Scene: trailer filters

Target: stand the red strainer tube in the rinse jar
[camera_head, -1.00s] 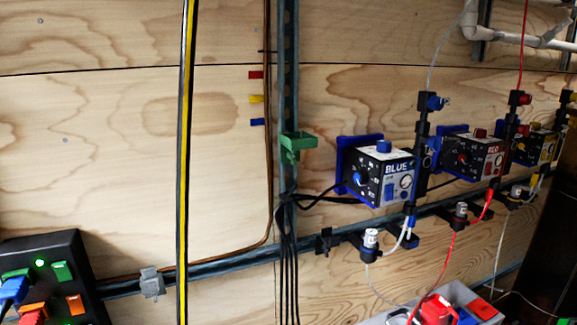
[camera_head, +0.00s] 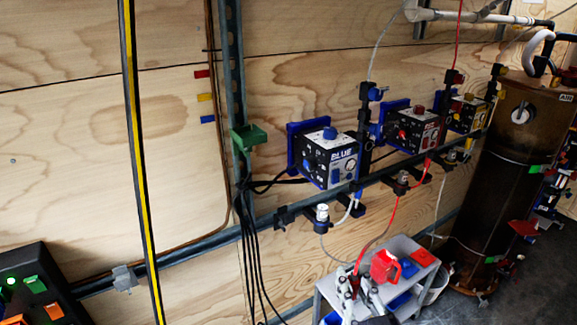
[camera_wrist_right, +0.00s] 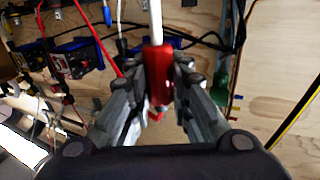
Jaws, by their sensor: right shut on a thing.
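My right gripper (camera_head: 353,289) shows at the lower middle of the head view, in front of the cart. In the right wrist view its grey fingers (camera_wrist_right: 158,100) are shut on the red strainer tube (camera_wrist_right: 159,72), a red cylinder. A white tube (camera_wrist_right: 155,22) runs from its far end. In the head view the held part is small and partly hidden by the fingers. I cannot tell which vessel is the rinse jar. My left gripper is not in view.
The grey cart (camera_head: 330,287) also carries red and blue pieces. A white bucket (camera_head: 437,287) stands behind it. A tall brown tank (camera_head: 510,165) stands at the right.

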